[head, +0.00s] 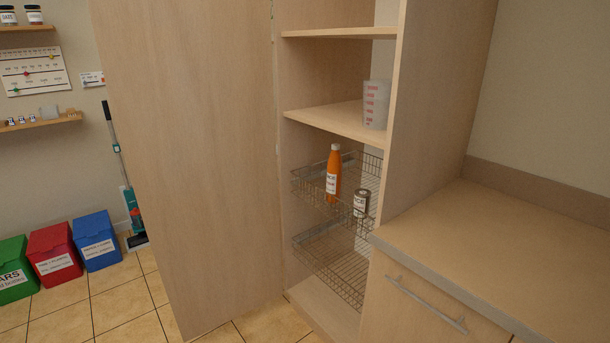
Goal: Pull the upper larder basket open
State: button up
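The upper larder basket (310,188) is a wire basket inside the tall wooden larder cabinet. It holds an orange bottle (333,175) standing upright and a small dark can with a pale label (361,203). Its front edge shows near the cabinet opening, and its right part is hidden by the cabinet's side panel. A lower wire basket (322,255) sits below it and is empty as far as I can see. My gripper is not in view.
The larder door (190,160) stands open on the left. A worktop (510,240) with a drawer (440,305) juts out at the right. Coloured bins (97,240) and a floor cleaner (133,215) stand far left.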

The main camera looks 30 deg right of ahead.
aim_at(299, 180)
jog(key=i+z, duration=0.1)
jog(key=i, duration=0.55)
jog(key=i+j+z, duration=0.1)
jog(key=i, duration=0.5)
jog(key=i+j, duration=0.15)
jog(key=i, duration=0.45)
jog(key=z, duration=0.05)
